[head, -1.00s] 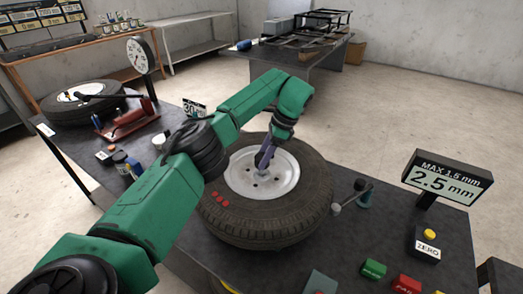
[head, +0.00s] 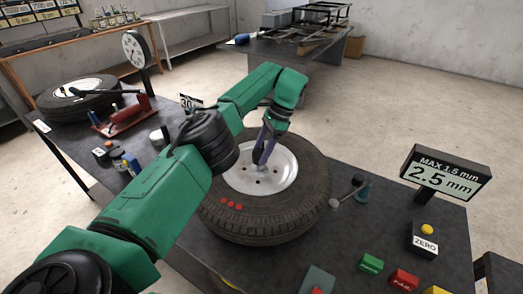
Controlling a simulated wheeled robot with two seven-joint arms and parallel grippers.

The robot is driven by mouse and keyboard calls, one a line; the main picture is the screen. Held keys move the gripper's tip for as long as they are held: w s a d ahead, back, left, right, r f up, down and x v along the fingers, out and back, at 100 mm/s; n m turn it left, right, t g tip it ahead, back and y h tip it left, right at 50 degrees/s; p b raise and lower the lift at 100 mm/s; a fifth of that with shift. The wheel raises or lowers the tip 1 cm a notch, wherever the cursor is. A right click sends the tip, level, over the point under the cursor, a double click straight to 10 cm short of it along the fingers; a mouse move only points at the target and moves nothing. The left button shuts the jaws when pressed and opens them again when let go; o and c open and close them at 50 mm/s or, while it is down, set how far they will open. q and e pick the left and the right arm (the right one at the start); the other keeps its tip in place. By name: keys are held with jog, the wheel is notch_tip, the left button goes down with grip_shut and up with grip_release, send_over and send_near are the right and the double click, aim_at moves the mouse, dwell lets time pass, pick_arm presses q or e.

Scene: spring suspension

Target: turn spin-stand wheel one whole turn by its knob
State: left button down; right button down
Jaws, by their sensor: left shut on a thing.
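The wheel is a black tyre (head: 310,205) on a white rim (head: 285,178), lying flat on the spin stand on the dark bench. The fingers mostly hide the knob, and my left arm crosses over the wheel's left side. My right gripper is not in view.
A display (head: 445,177) reading "MAX 1.5 mm, 2.5 mm" stands at right, above a ZERO box (head: 424,241). A small gauge arm (head: 347,192) sits close to the tyre's right side. Green (head: 371,264) and red (head: 404,279) blocks lie in front. Another wheel (head: 78,98) lies at far left.

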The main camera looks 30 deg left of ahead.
pick_arm(q)
jog(key=shift+c, duration=0.9)
grip_release()
jog(key=shift+r, duration=0.2)
notch_tip(320, 180, up, 3)
jog(key=shift+f+b, duration=0.2)
jog(key=shift+b, duration=0.35)
notch_tip(320, 180, up, 3)
jog(key=shift+w+r+p, duration=0.1)
jog(key=shift+p, duration=0.6)
notch_tip(320, 180, up, 14)
jog(key=p, duration=1.1)
